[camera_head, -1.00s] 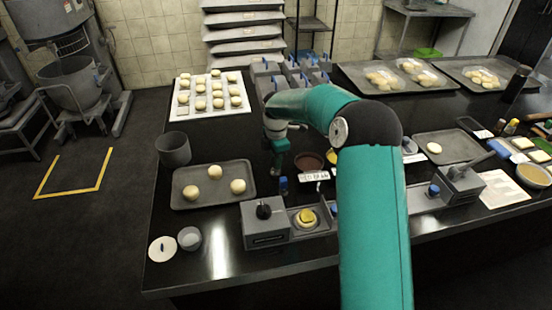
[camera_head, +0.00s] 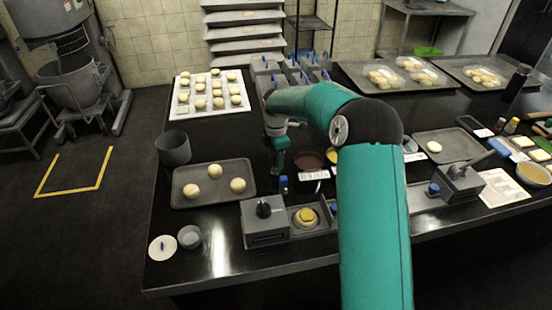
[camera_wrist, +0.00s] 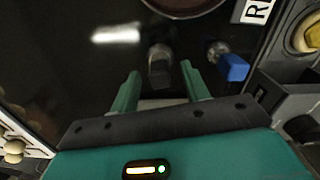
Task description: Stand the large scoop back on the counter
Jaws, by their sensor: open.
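My gripper (camera_head: 277,168) is over the black counter (camera_head: 220,250), between the dough tray and the brown bowl. In the wrist view my gripper (camera_wrist: 160,71) is open, its two green fingers apart. A small grey upright-looking piece (camera_wrist: 160,66) shows between and just beyond the fingertips; it may be the large scoop, but I cannot be sure. Nothing is seen gripped. To its right lies a blue-ended metal piece (camera_wrist: 231,67), apart from the fingers; it also shows in the head view (camera_head: 284,184). My gripper hides the grey piece in the head view.
A tray with dough balls (camera_head: 212,201) is left of my gripper. A brown bowl (camera_head: 311,160) and a white label card (camera_head: 314,175) are close on the right. A grey scale (camera_head: 264,226) stands at the front. A grey bucket (camera_head: 173,148) stands at the left edge.

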